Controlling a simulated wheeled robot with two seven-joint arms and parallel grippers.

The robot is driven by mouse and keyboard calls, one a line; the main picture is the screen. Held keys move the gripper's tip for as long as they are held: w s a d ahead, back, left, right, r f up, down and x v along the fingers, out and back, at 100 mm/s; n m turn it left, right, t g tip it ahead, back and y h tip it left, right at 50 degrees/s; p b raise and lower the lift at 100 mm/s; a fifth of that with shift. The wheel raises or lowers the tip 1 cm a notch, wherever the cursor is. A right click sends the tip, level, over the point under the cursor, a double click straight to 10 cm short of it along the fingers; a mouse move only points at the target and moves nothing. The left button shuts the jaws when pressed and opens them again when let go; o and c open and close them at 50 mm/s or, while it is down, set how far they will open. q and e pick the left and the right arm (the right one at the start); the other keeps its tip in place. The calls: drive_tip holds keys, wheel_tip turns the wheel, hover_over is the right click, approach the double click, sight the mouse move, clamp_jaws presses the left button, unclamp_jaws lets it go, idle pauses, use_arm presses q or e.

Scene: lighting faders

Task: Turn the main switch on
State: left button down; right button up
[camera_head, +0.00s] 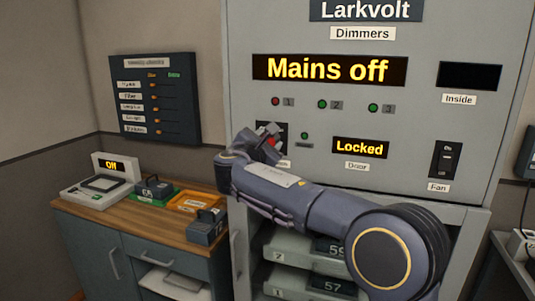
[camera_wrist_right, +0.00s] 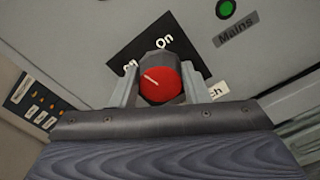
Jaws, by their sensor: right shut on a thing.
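The main switch is a red round knob (camera_wrist_right: 160,82) on a black plate (camera_wrist_right: 125,52) marked On and Off. Its white line points left, towards the partly hidden Off mark. My right gripper (camera_wrist_right: 161,92) has a finger on each side of the knob and is shut on it. In the head view the switch (camera_head: 271,142) is mostly covered by my right gripper (camera_head: 268,146). The display (camera_head: 330,69) above reads "Mains off". My left gripper is not in view.
The grey Larkvolt cabinet (camera_head: 437,25) also carries a "Locked" door display (camera_head: 360,148) and a fan switch (camera_head: 445,160). Dimmer modules (camera_head: 300,247) sit in the open bay below. A wooden-topped bench (camera_head: 148,218) with small devices stands at left, under a dark wall board (camera_head: 182,95).

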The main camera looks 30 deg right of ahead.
drive_tip(key=shift+f+m+b, duration=0.15)
drive_tip(key=shift+m+b, duration=2.25)
drive_tip(key=shift+m, duration=0.45)
drive_tip(key=shift+f+m+b, duration=0.15)
drive_tip(key=shift+m+b, duration=2.25)
drive_tip(key=shift+m, duration=0.45)
drive_tip(key=shift+s, duration=0.1)
drive_tip(key=o, duration=1)
drive_tip(key=shift+c, duration=0.2)
